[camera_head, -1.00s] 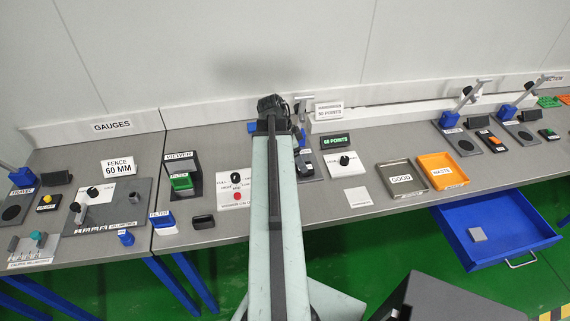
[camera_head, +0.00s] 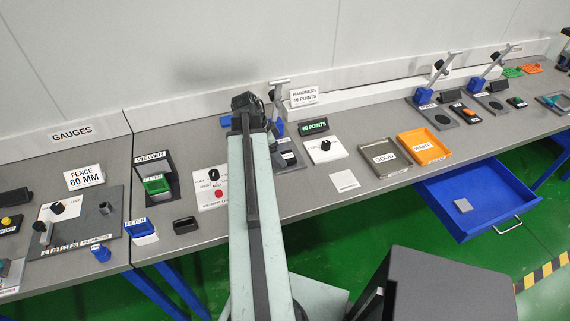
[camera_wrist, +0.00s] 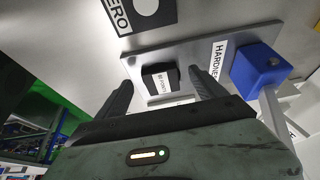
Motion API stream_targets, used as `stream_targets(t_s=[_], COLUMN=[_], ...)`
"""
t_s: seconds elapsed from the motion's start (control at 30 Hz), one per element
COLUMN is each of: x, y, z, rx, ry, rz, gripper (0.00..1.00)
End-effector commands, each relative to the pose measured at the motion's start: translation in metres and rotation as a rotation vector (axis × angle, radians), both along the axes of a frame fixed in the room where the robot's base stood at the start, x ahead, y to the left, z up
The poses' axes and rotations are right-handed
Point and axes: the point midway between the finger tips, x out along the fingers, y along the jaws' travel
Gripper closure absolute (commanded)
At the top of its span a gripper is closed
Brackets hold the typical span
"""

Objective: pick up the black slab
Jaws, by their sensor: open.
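My gripper (camera_wrist: 160,84) is open, with its two dark fingers apart in the wrist view. Beyond the fingers and framed by them is a black block (camera_wrist: 155,73) with a white label. It stands on a grey plate (camera_wrist: 205,48); whether it is the black slab I cannot tell. Nothing shows held between the fingers. In the head view, my gripper end (camera_head: 250,103) is over the back of the bench near the hardness station, its fingers unclear. A small flat black piece (camera_head: 185,225) lies at the bench's front edge, left of my arm.
A blue block (camera_wrist: 262,66) stands right of the black block. A white panel with a black knob (camera_head: 325,148), a GOOD tray (camera_head: 377,171) and an orange WASTE tray (camera_head: 440,157) lie to the right. An open blue drawer (camera_head: 481,222) juts out below, holding a grey piece (camera_head: 463,205).

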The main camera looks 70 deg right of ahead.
Motion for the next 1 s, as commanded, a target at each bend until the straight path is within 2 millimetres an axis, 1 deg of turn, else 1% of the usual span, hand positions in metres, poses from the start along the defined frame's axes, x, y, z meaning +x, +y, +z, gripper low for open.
stream_targets(t_s=[0.03, 0.1, 0.3, 0.33, 0.37, 0.4, 0.47, 0.5, 0.57, 0.6, 0.83, 0.93, 1.0], x=[-0.003, -0.005, -0.005, -0.005, -0.005, -0.005, -0.005, -0.005, -0.005, -0.005, -0.005, -0.005, -0.004], y=[-0.002, -0.004, -0.005, -0.005, -0.005, -0.004, -0.004, -0.004, -0.004, -0.004, -0.004, -0.004, -0.004], z=[-0.017, -0.022, -0.018, -0.018, -0.018, -0.018, -0.018, -0.018, -0.018, -0.018, -0.016, -0.008, 0.002], rx=[0.0, 0.0, 0.0, 0.0, 0.0, 0.001, 0.001, 0.001, 0.001, 0.001, 0.0, 0.0, 0.0], ry=[0.0, 0.0, 0.0, 0.0, 0.0, 0.0, 0.0, 0.0, 0.0, 0.0, 0.0, 0.0, 0.0], rz=[-0.001, 0.0, 0.001, 0.001, 0.001, 0.002, 0.002, 0.002, 0.002, 0.002, 0.002, 0.003, 0.003], gripper=[0.2, 0.2, 0.2, 0.23, 0.31, 0.42, 0.59, 0.7, 0.87, 0.93, 0.93, 0.93, 0.93])
